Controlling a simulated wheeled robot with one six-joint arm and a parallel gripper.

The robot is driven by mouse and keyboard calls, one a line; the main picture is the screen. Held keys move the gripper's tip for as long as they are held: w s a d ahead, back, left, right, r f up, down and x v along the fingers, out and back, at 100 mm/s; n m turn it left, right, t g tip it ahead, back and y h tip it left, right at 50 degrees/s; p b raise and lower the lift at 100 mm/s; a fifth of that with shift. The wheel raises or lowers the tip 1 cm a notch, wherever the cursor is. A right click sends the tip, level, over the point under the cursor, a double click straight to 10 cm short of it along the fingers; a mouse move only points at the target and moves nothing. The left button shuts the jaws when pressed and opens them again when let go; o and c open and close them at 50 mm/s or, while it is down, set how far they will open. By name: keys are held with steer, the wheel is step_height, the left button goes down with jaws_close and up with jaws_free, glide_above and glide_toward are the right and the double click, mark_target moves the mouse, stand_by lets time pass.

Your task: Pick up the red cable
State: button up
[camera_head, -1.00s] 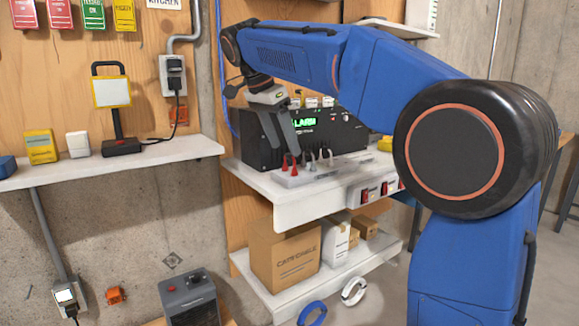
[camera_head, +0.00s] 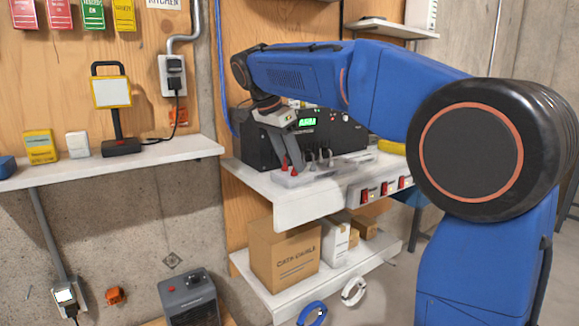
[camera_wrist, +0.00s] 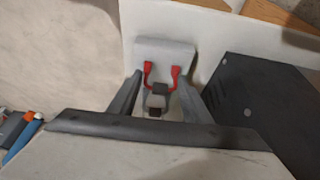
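The red cable (camera_wrist: 148,76) shows in the wrist view as two red ends at a pale block (camera_wrist: 165,54). In the head view a red end (camera_head: 284,169) shows on the shelf in front of the black device, partly hidden by my fingers. My gripper (camera_wrist: 160,80) is open, with one finger on each side of the red ends. Dark pieces lie between the fingers, and I cannot tell what they belong to. In the head view my gripper (camera_head: 291,164) points down at the red ends. I cannot tell whether the fingers touch them.
A black device with a green display (camera_head: 307,122) stands close behind my gripper. Grey cable ends (camera_head: 322,158) stand just to the right on the same shelf (camera_head: 290,199). A lower shelf holds a cardboard box (camera_head: 284,257).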

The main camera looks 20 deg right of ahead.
steer(key=shift+r, duration=0.15)
steer(key=shift+c, duration=0.4)
step_height(320, 180, up, 10)
steer(key=shift+f, duration=0.1)
stand_by(0.6)
